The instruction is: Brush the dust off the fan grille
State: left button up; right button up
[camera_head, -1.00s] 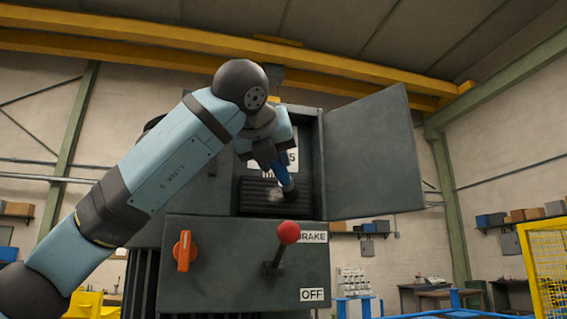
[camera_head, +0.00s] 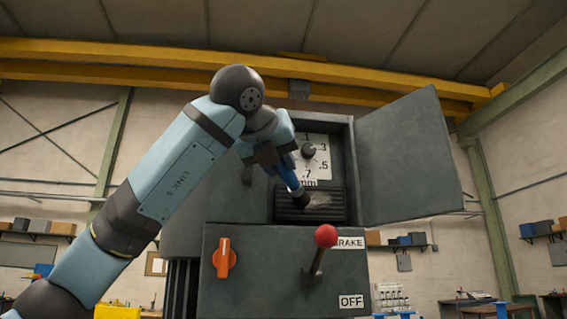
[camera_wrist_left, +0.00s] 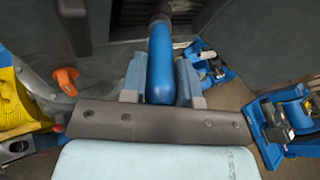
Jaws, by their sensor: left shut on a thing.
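The fan grille (camera_head: 338,208) is a dark slatted panel in the open cabinet, below a dial. A pale dust patch (camera_head: 325,201) shows right of its middle. My left gripper (camera_head: 281,158) is shut on the blue handle of a brush (camera_head: 291,178), in front of the grille's left part. The brush's dark head is at the slats; whether it touches them I cannot tell. In the left wrist view, the handle (camera_wrist_left: 161,65) stands between the two fingers, pointing at the grille (camera_wrist_left: 185,20). My right gripper is out of view.
The cabinet door (camera_head: 408,160) stands open to the right. Below the grille, a lower panel carries an orange knob (camera_head: 224,258) and a red-balled lever (camera_head: 326,236) that sticks out. A dial (camera_head: 308,150) sits just above the grille.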

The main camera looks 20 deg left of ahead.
pick_arm(q)
jog(key=shift+s+d, duration=0.15)
jog(key=shift+s, duration=0.05)
jog(key=shift+s+d+b, duration=0.45)
jog(key=shift+s+d, duration=0.35)
jog(key=shift+s, duration=0.35)
jog(key=shift+s+d+b, duration=0.45)
jog(key=shift+s+d, duration=0.3)
jog(key=shift+s, duration=0.35)
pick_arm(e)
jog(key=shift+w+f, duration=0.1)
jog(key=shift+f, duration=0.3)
pick_arm(q)
jog(key=shift+s, duration=0.1)
jog(key=shift+s+d+b, duration=0.45)
jog(key=shift+s+d, duration=0.4)
jog(key=shift+s, duration=0.3)
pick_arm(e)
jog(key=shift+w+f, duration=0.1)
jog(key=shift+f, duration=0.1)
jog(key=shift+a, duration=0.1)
